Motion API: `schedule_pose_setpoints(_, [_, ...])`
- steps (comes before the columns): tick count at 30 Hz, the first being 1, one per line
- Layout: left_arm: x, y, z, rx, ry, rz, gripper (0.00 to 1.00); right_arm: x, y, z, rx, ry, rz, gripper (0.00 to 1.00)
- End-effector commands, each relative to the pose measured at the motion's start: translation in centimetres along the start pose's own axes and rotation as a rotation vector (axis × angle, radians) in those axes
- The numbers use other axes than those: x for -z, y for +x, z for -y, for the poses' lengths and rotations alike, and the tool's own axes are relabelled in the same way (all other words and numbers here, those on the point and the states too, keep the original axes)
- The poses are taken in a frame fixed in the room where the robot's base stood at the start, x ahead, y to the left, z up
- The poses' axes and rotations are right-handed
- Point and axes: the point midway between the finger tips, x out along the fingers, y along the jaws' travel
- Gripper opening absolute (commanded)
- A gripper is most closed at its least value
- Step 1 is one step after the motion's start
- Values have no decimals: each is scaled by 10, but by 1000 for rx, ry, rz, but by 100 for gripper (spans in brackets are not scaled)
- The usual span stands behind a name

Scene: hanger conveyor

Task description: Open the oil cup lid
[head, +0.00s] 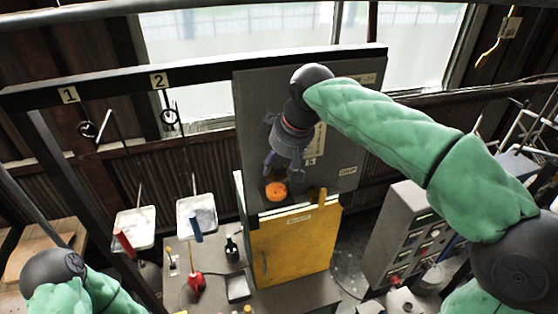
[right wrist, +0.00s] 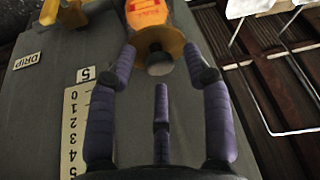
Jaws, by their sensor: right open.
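The oil cup lid appears to be the round orange piece (head: 276,191) above the yellow cabinet's top, by the grey panel. In the right wrist view an orange piece with a marking (right wrist: 147,12) shows at the top, with a yellow-orange rim (right wrist: 155,40) below it. My right gripper (head: 271,167) points down just above the orange piece in the head view. Its purple fingers (right wrist: 160,62) are spread, with nothing held between them. The fingertips are close to the yellow-orange rim; I cannot tell whether they touch it. My left gripper is out of view.
A grey panel (head: 250,100) with a scale stands behind my right gripper. The yellow cabinet (head: 290,250) is below. White trays (head: 135,227) hang at left. A red bottle (head: 196,282) and a dark bottle (head: 231,247) stand on the bench. A control box (head: 405,235) stands at right.

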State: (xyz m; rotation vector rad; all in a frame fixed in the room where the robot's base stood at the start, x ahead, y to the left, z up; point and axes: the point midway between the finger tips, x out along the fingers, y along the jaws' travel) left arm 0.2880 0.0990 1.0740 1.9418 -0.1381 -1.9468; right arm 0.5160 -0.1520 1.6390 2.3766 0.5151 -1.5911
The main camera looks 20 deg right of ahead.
Motion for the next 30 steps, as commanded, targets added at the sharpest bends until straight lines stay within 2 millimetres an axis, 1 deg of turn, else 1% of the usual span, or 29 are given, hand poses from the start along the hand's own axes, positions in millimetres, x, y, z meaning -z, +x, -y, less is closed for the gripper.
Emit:
schedule_pose_setpoints(1, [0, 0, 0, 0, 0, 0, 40, 0, 0, 0, 0, 0, 0, 50])
schedule_pose_setpoints(2, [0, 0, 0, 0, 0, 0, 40, 0, 0, 0, 0, 0, 0, 42])
schedule_pose_setpoints(3, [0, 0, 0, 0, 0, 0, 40, 0, 0, 0, 0, 0, 0, 30])
schedule_pose_setpoints(5, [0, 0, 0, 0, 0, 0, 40, 0, 0, 0, 0, 0, 0, 14])
schedule_pose_setpoints(6, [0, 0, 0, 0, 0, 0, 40, 0, -1, 0, 0, 0, 0, 2])
schedule_pose_setpoints(7, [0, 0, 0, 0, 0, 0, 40, 0, -1, 0, 0, 0, -1, 0])
schedule_pose_setpoints(14, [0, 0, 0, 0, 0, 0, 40, 0, -1, 1, -5, -3, 2, 0])
schedule_pose_setpoints(20, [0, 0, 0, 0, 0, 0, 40, 3, -3, 3, -51, -24, 20, 0])
schedule_pose_setpoints(26, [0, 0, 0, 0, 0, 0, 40, 7, -5, 10, -158, -71, 68, 0])
schedule_pose_setpoints(30, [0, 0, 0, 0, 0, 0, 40, 11, -7, 17, -264, -115, 114, 0])
